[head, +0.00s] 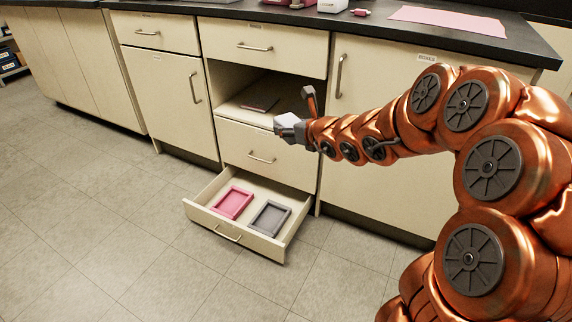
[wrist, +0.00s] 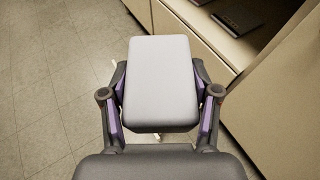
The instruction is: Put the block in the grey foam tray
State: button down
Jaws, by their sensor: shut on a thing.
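My gripper (wrist: 160,105) is shut on a light grey-white block (wrist: 160,75), with a finger on each side of it in the wrist view. In the head view the block (head: 288,121) shows at the end of my arm, in front of the cabinet and above the open drawer. The grey foam tray (head: 269,217) lies in the open bottom drawer, on the right side. The block is held up in the air, apart from the tray.
A pink tray (head: 233,203) lies beside the grey one in the drawer (head: 205,213). An open shelf above holds a flat dark item (head: 260,103). The cabinet has other closed drawers and doors. The floor (head: 120,240) in front is clear.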

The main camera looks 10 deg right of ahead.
aim_at(271, 220)
jog(key=u, duration=0.55)
jog(key=i, duration=0.45)
jog(key=u, duration=1.2)
jog(key=i, duration=1)
jog(key=z, duration=0.2)
jog(key=i, duration=0.95)
jog(key=z, duration=1.05)
jog(key=i, duration=0.25)
jog(key=z, duration=0.3)
